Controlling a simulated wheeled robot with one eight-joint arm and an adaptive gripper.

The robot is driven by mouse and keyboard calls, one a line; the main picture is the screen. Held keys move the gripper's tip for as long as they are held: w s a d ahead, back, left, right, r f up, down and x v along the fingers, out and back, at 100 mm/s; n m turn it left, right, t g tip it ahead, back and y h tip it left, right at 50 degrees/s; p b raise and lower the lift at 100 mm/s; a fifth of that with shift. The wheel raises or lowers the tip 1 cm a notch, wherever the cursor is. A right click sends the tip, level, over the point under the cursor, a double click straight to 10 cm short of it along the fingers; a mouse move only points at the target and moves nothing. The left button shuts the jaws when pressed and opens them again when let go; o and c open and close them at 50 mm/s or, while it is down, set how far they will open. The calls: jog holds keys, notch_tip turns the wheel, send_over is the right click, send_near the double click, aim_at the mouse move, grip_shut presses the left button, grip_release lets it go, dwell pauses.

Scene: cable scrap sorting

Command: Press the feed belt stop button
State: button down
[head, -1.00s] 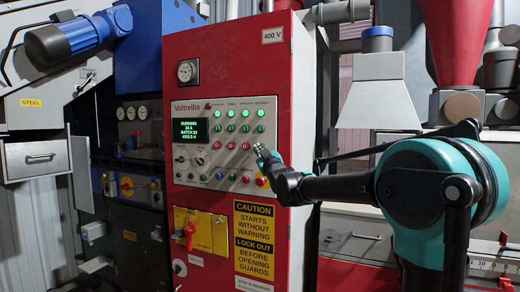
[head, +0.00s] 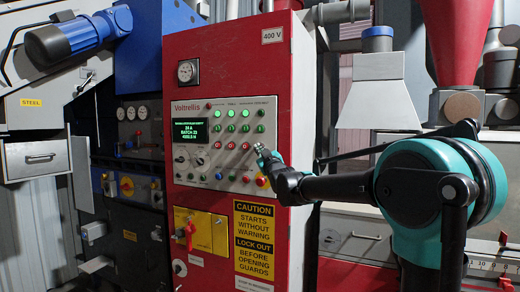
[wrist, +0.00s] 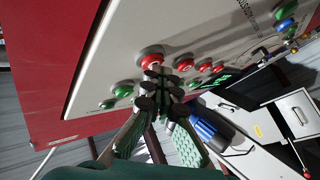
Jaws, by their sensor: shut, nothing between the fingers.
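The control panel (head: 190,155) is a pale plate on a red cabinet, with rows of green and red buttons and a small display (head: 189,130). My gripper (head: 261,152) is shut and empty at the right end of the red button row, hiding that end of the row in the head view. In the wrist view, my shut fingertips (wrist: 158,80) are right by the largest-looking red button (wrist: 151,58). Whether they touch it I cannot tell. Smaller-looking red buttons (wrist: 204,66) continue along the row. I cannot read the button labels.
A yellow lockout plate with a red handle (head: 190,230) and a caution sign (head: 254,240) are lower on the cabinet. A blue motor (head: 68,40) is at the upper left.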

jog(key=shift+s+a, duration=0.25)
jog(key=shift+s, duration=0.4)
jog(key=s, duration=0.1)
jog(key=s+a, duration=0.1)
jog(key=s, duration=0.2)
jog(key=shift+s+a, duration=0.35)
dwell(0.4)
jog(key=s+d+f+m+g+h, duration=0.25)
jog(key=d+f, duration=0.25)
jog(key=f, duration=0.4)
jog(key=s+d+f+m+g+h, duration=0.1)
jog(key=s+d+f+g, duration=0.15)
jog(key=d+f, duration=0.55)
jog(key=s+d+f+m+g+h, duration=0.1)
jog(key=s+d+f+g+h, duration=0.2)
jog(key=f, duration=0.8)
jog(key=s+d+f+m+g+h, duration=0.1)
jog(key=s+d+f, duration=0.5)
jog(key=s+f, duration=0.6)
jog(key=s+d+f+m+g+h, duration=0.1)
jog(key=s+d+f+m+g, duration=0.3)
jog(key=s+f, duration=0.8)
jog(key=s+d+g, duration=0.2)
jog(key=s+d, duration=0.1)
jog(key=s, duration=0.1)
jog(key=shift+m, duration=0.35)
